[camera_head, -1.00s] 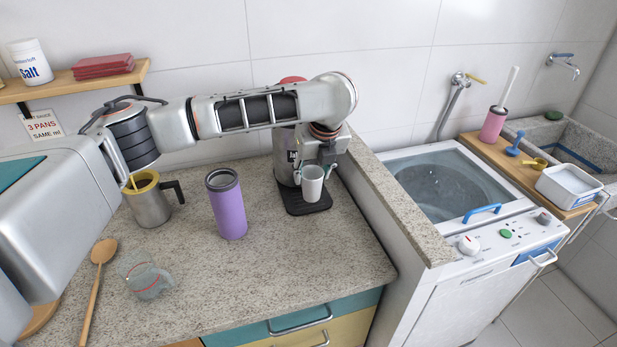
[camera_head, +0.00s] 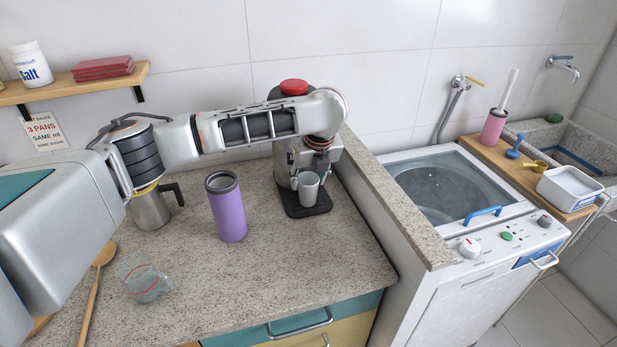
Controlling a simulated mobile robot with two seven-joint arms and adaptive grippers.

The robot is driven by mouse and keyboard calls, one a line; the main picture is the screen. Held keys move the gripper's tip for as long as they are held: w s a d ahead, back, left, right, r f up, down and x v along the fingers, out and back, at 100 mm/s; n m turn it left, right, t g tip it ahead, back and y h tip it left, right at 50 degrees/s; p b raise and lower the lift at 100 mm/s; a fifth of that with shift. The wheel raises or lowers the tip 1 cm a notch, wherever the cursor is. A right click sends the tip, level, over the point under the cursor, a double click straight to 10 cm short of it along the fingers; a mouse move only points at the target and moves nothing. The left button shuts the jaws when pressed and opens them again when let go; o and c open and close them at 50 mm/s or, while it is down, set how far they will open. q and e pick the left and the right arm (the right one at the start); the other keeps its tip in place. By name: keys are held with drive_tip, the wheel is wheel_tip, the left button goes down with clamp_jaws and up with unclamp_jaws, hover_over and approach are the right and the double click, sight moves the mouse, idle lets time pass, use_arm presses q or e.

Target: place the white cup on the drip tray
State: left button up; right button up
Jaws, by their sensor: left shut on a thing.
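The white cup (camera_head: 308,190) is upright at the front of the coffee machine, over the black drip tray (camera_head: 317,209). My left gripper (camera_head: 309,178) points down and is shut on the cup, with a finger at each side of its upper part. The cup's base appears at or very near the tray's surface; I cannot tell whether it touches. The coffee machine (camera_head: 294,88) has a red top and is partly hidden behind my left arm. My right gripper is not in view.
A purple tumbler (camera_head: 228,212) stands left of the tray. A steel mug (camera_head: 150,210), a glass measuring cup (camera_head: 148,283) and a wooden spoon (camera_head: 93,285) are farther left. A raised stone ledge (camera_head: 385,200) and a washing machine (camera_head: 455,190) are at right.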

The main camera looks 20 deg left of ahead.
use_arm(q)
drive_tip(key=shift+p, duration=0.3)
drive_tip(key=o, duration=0.9)
drive_tip(key=shift+o, duration=0.2)
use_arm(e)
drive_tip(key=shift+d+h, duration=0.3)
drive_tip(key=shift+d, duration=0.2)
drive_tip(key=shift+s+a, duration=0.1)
use_arm(q)
drive_tip(key=shift+b, duration=0.6)
drive_tip(key=p+v, duration=0.1)
drive_tip(key=v, duration=0.5)
drive_tip(key=shift+r, duration=0.45)
drive_tip(key=v, duration=0.5)
drive_tip(key=shift+s+d+r+p, duration=0.1)
drive_tip(key=shift+d+r+p, duration=0.05)
drive_tip(key=shift+p, duration=0.2)
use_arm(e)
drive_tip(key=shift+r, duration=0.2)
